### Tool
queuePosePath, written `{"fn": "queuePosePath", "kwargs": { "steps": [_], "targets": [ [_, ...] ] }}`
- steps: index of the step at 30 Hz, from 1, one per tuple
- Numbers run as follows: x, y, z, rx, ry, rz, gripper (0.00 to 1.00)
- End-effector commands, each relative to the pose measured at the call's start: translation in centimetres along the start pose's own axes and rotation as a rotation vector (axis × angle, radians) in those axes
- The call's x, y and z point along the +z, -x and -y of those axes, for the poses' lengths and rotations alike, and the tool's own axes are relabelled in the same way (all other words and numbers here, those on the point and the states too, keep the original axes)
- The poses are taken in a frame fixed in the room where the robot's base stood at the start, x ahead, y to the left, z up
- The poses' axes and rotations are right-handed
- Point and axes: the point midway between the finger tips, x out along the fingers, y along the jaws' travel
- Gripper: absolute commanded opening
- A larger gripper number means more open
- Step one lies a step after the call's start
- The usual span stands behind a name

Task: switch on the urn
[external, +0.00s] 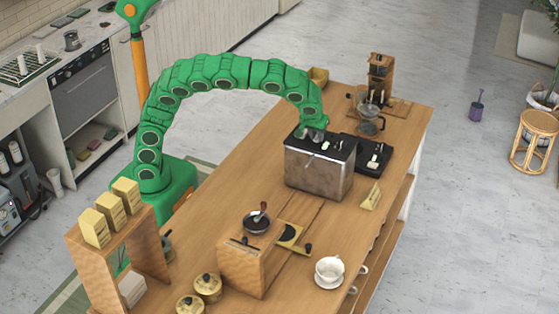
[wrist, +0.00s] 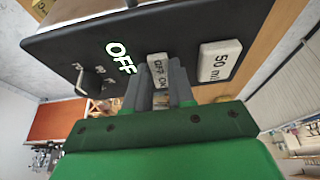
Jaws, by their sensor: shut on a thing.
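The urn (external: 318,172) is a metal box with a black top, standing toward the far part of the wooden cart. In the wrist view its black top panel (wrist: 190,30) has a lit OFF display (wrist: 120,56) and a small switch plate (wrist: 158,68) marked OFF and ON. A 50 ml label (wrist: 219,62) sits to the right and a small lever (wrist: 88,82) to the left. My gripper (external: 316,134) is at the urn's top. In the wrist view its fingers (wrist: 160,78) are shut at the switch, hiding its lower part.
A black device (external: 376,156) stands right beside the urn, with a glass carafe (external: 368,118) and wooden stand (external: 380,75) behind. A yellow wedge (external: 371,196) lies in front. A wooden grinder box (external: 243,258) and white cup (external: 329,270) are nearer. Bare wood lies left of the urn.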

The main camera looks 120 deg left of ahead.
Motion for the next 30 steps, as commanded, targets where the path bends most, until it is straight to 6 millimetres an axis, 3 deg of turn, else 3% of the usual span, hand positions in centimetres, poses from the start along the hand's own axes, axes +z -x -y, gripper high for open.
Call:
{"fn": "queuePosePath", "kwargs": {
  "steps": [18, 30],
  "targets": [
    [-0.9, 0.1, -0.2, 0.004, -0.001, 0.278, 0.0],
    [-1.0, 0.0, -0.1, 0.002, -0.001, 0.313, 0.0]
  ]
}}
